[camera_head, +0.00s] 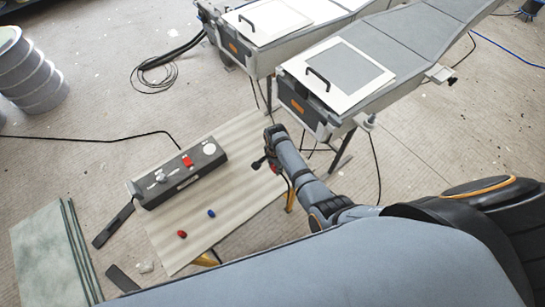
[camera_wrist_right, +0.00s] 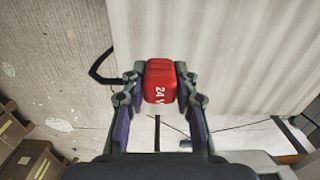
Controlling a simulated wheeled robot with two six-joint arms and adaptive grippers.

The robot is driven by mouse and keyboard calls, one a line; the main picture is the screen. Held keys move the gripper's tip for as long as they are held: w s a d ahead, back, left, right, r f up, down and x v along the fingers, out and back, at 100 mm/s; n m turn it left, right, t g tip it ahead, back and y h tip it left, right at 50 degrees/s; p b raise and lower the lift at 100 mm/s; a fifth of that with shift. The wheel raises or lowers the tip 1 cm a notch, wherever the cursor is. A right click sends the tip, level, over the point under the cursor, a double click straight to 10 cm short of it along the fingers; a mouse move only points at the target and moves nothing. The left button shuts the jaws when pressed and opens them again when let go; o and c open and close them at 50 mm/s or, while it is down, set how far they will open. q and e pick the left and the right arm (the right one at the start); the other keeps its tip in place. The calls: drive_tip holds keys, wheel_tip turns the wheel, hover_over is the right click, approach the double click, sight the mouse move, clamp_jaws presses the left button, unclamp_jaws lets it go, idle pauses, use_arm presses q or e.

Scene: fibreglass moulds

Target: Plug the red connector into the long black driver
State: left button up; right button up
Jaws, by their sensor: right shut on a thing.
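The red connector (camera_wrist_right: 159,74), a block with "24 V" in white on it, is held between the two fingers of my right gripper (camera_wrist_right: 160,88) in the right wrist view. In the head view my right gripper (camera_head: 266,162) hangs over the right edge of the table, to the right of the driver and apart from it. The long black driver (camera_head: 160,194) lies at a slant on the table's far left part. Its top carries a red part, a white round part and small white parts. My left gripper is not in view.
The table (camera_head: 239,196) is bare between driver and gripper. A small red piece (camera_head: 182,234) and a blue piece (camera_head: 211,213) lie near its front. Grey machines (camera_head: 310,109) stand behind, green sheets (camera_head: 52,255) at left. A black cable (camera_head: 90,138) runs on the floor.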

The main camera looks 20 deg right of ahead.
use_arm(q)
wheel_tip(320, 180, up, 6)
drive_tip(key=p, duration=0.4)
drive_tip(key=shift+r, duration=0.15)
use_arm(e)
drive_tip(key=s+d+r, duration=0.1)
drive_tip(key=s+r, duration=0.5)
drive_tip(key=s, duration=0.4)
drive_tip(key=shift+s, duration=0.35)
drive_tip(key=shift+f, duration=0.1)
